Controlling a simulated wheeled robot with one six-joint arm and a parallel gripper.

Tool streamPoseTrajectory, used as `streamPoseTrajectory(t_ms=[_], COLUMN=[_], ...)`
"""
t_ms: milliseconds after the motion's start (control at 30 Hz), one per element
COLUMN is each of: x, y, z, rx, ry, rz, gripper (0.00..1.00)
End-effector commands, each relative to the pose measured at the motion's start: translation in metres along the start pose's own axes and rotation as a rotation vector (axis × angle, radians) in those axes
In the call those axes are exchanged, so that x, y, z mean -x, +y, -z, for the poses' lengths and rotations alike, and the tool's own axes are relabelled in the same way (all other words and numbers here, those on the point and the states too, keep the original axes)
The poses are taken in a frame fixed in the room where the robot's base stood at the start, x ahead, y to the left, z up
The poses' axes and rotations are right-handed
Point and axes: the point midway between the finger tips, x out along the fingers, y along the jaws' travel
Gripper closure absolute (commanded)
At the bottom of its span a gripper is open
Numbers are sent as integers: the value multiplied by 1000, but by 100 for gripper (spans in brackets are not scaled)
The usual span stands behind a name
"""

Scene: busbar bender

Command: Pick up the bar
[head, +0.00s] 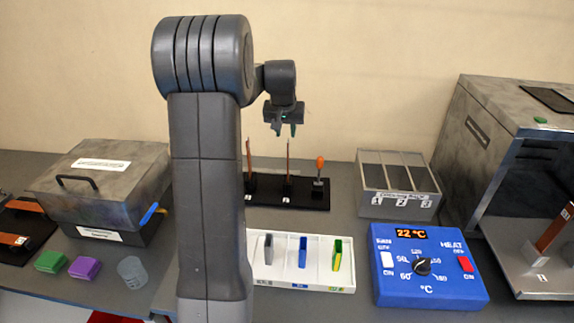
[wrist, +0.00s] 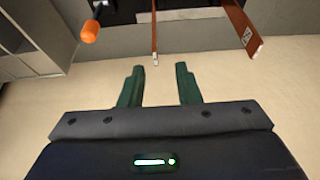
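Two copper-brown bars stand upright in a black rack (head: 318,203): a left bar (head: 249,157) and a middle bar (head: 289,158). My gripper (head: 286,130) is above the rack, fingers pointing down, close over the middle bar's top. In the wrist view my gripper (wrist: 160,84) is open with nothing between its dark green fingers. One bar (wrist: 155,32) shows edge-on, in line with the finger gap but beyond the fingertips. The other bar (wrist: 240,28), with a small label, is off to the right.
An orange-handled tool (head: 319,163) stands in the rack beside the middle bar. A white tray (head: 318,288) with coloured pieces lies in front. A numbered grey bin (head: 372,205) and a blue heat controller (head: 400,290) are to the right. A metal box (head: 120,165) is left.

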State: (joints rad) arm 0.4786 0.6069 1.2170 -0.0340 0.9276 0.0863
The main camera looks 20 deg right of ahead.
Motion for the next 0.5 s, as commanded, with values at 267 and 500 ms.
streamPoseTrajectory(t_ms=[267,500], x=[-21,-53], y=[3,5], z=[-2,-4], rx=[-1,0], ry=[-2,-1], rz=[0,0], gripper=[70,70])
